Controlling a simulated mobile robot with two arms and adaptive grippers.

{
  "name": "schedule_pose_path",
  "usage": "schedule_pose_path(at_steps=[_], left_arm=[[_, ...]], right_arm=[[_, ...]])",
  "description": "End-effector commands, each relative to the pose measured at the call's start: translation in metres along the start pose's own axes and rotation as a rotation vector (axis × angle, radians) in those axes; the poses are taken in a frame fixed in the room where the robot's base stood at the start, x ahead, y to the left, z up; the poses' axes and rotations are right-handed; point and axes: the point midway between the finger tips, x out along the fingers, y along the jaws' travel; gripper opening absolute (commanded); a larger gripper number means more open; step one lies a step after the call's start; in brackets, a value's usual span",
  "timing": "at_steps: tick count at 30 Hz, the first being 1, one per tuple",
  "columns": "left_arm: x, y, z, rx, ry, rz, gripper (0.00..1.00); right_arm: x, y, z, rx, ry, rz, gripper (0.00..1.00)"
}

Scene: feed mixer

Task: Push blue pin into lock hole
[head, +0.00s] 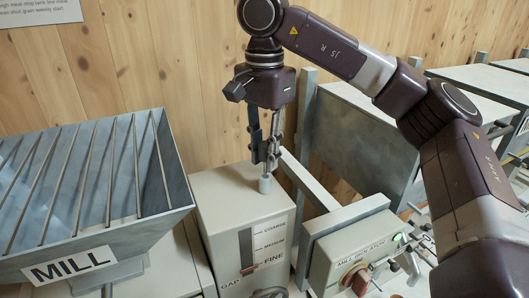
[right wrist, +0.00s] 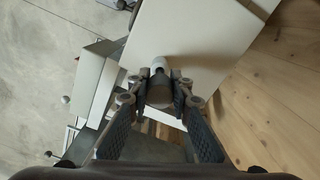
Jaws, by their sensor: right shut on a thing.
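My right gripper (head: 265,160) points down over the top of the pale box with the GAP scale (head: 218,205). It is shut on a short grey post (head: 265,184) at the box top. In the right wrist view the post (right wrist: 161,64) shows between the fingertips, with a pale end. I cannot make out a clearly blue pin or a lock hole. The MILL ISOLATOR box (head: 335,262) stands to the right, with a red knob (head: 356,280), a green light (head: 397,238) and small metal parts at its right side, partly hidden by my arm. My left gripper is not in view.
A barred grey hopper marked MILL (head: 70,262) stands at the left. A grey panel and frame (head: 345,140) rise behind the isolator. A wooden wall (head: 185,80) closes the back. Pale tables (head: 490,88) stand at the far right.

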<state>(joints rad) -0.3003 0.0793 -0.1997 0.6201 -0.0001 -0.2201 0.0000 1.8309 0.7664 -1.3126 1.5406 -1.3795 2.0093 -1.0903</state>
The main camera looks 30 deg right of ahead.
Motion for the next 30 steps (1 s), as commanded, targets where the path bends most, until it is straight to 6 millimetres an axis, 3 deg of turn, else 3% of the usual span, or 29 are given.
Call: schedule_pose_path(at_steps=[30], left_arm=[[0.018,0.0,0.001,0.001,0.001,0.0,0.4]], right_arm=[[0.027,0.0,0.0,0.0,-0.001,0.0,0.0]])
